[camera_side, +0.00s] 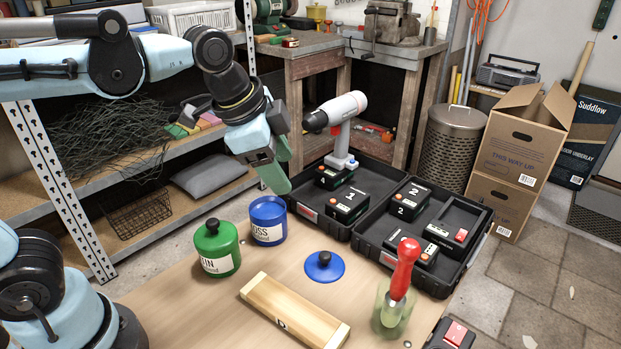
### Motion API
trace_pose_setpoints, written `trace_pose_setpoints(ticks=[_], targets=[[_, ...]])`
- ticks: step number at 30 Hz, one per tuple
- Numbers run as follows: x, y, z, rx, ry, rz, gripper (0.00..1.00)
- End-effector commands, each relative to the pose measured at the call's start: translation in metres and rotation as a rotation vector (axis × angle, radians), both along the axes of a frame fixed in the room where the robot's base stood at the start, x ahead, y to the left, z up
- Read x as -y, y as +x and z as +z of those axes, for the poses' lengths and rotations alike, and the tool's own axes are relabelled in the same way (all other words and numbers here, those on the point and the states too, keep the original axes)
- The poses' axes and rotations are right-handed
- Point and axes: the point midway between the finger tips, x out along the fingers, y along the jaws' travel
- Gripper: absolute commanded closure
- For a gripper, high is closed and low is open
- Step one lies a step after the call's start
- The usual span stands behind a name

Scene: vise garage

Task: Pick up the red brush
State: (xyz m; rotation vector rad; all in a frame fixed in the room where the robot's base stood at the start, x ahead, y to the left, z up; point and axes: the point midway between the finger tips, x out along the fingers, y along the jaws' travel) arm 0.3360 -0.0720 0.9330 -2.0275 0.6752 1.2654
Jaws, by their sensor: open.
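The red brush (405,262) stands slightly tilted, red handle up, in a clear greenish jar (380,312) at the front right of the wooden table. Its lower end is inside the jar. My gripper (277,178) hangs above the back of the table, up and to the left of the brush and well apart from it. It has green fingers that point down. It is open, with nothing seen between the fingers. One finger is partly hidden from this side.
A wooden block (290,310), a green tin (217,248), a blue tin (268,218) and a blue lid (324,266) are on the table (180,285). An open black case (455,272) with batteries and a drill (340,120) stands behind the brush.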

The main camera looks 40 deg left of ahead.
Motion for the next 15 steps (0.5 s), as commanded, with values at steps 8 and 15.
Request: trace_pose_setpoints(ticks=[8,15], targets=[[0.089,0.030,0.037,-0.109,0.247,-0.777,0.39],[0.165,0.033,0.049,-0.174,0.391,-1.434,0.39]])
